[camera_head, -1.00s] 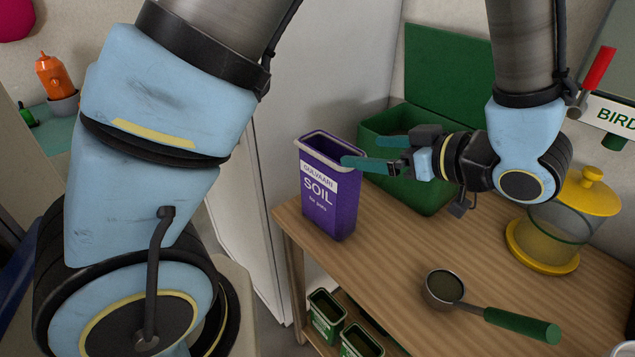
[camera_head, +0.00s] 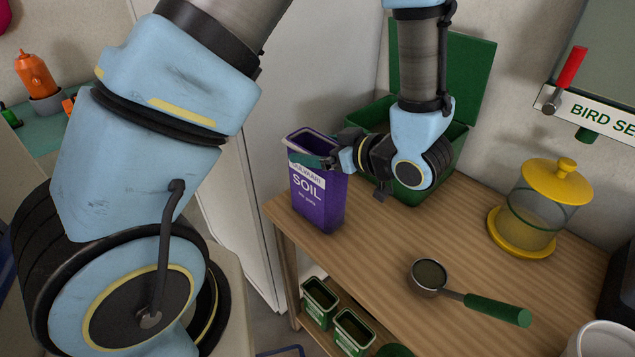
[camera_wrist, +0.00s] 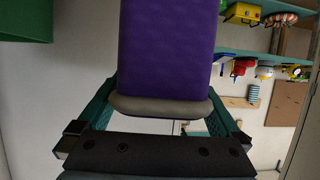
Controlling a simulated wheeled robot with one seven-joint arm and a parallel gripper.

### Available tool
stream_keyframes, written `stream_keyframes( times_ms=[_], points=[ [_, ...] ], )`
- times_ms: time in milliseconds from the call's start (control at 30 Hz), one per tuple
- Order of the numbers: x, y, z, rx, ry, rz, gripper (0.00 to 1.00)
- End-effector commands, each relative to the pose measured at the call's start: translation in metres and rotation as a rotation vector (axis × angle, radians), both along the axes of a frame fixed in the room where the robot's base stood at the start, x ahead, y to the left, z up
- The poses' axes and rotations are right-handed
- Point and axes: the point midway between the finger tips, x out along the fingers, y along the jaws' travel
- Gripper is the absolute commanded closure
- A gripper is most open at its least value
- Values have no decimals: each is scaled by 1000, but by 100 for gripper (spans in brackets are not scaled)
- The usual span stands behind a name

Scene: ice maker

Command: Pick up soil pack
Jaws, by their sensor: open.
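The purple soil pack (camera_head: 318,205) stands upright at the left end of the wooden table, with a white label and an open top with a pale rim. My gripper (camera_head: 312,160) is at its upper part, fingers pointing left, with one teal finger across the front of the label. In the wrist view the soil pack (camera_wrist: 168,50) fills the upper middle, with its grey rim toward my gripper (camera_wrist: 160,112). The teal fingers are open, one on each side of the pack's rim. Whether either finger touches the pack cannot be told.
An open green box (camera_head: 440,140) stands behind my wrist. A scoop (camera_head: 430,274) with a green handle lies on the wooden table (camera_head: 380,235). A yellow-lidded jar (camera_head: 535,215) stands at right. Small green pots (camera_head: 320,300) sit on the lower shelf.

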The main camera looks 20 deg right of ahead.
Motion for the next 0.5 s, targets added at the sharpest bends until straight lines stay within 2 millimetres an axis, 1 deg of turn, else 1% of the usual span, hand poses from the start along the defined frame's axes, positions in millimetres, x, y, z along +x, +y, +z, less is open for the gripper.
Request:
stream_keyframes(
  times_ms=[133, 500],
  points=[
    [0, 0, 0, 0, 0, 0, 0],
    [0, 0, 0, 0, 0, 0, 42]
  ],
)
